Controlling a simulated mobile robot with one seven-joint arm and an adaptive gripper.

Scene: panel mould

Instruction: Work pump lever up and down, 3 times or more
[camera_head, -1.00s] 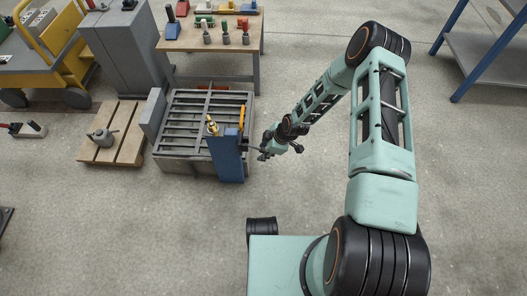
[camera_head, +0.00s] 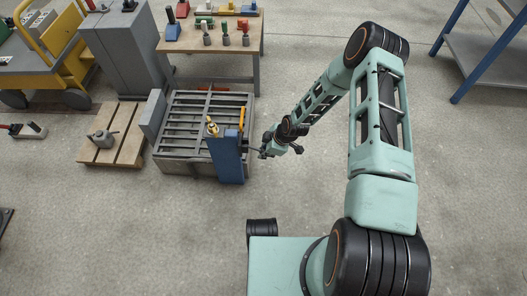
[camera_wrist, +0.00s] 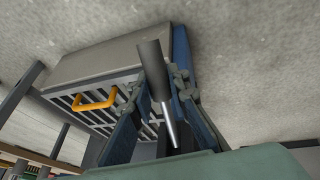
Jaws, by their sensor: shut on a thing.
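The blue pump housing (camera_head: 227,160) stands at the front right corner of the grey slatted mould (camera_head: 183,150), with a brass fitting (camera_head: 212,126) on top. My gripper (camera_head: 264,150) is just right of the housing, level with its upper part. In the wrist view, the pump lever (camera_wrist: 154,68) shows as a dark grip on a bright metal rod. The fingers of my gripper (camera_wrist: 157,88) are shut on it from both sides. The blue housing (camera_wrist: 184,60) is close behind the right finger. The lever's pivot is hidden.
A yellow handle (camera_wrist: 95,100) sits by the mould's slats. A workbench (camera_head: 240,46) with tools stands behind.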

